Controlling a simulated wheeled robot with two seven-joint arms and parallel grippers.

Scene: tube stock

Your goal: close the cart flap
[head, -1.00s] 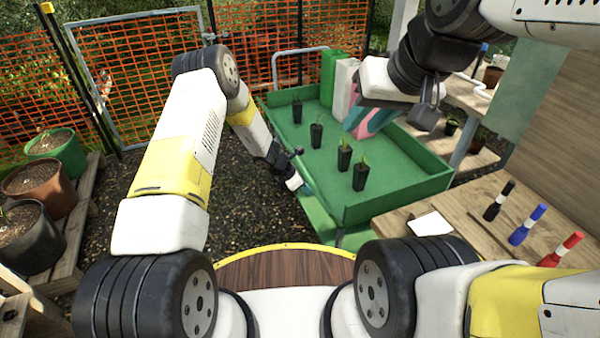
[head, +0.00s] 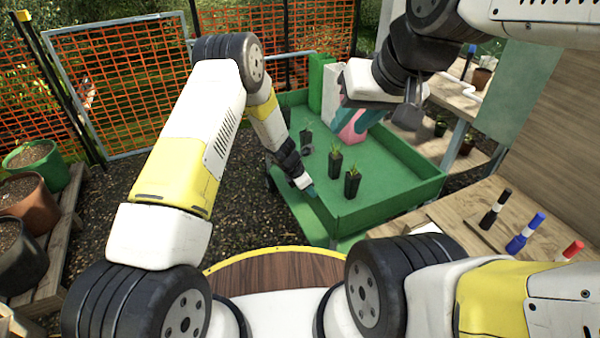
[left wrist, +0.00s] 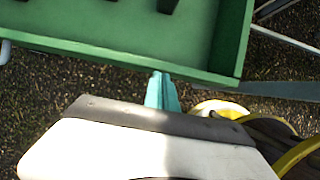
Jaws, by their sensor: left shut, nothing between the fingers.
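The cart is a green tray-like body (head: 390,203) with low walls, in the middle of the head view. Its wall also shows across the top of the left wrist view (left wrist: 90,53). I cannot tell clearly which panel is the flap or how far it is tilted. My left gripper (head: 309,189) is at the cart's left side, near the front corner. In the left wrist view its teal fingers (left wrist: 161,91) are together and empty, just outside the wall's rim; contact is unclear. My right gripper (head: 362,116) is above the cart bed; its finger opening is unclear.
A wooden bench with markers (head: 494,209) is at right. Gravel (head: 110,220) lies left.

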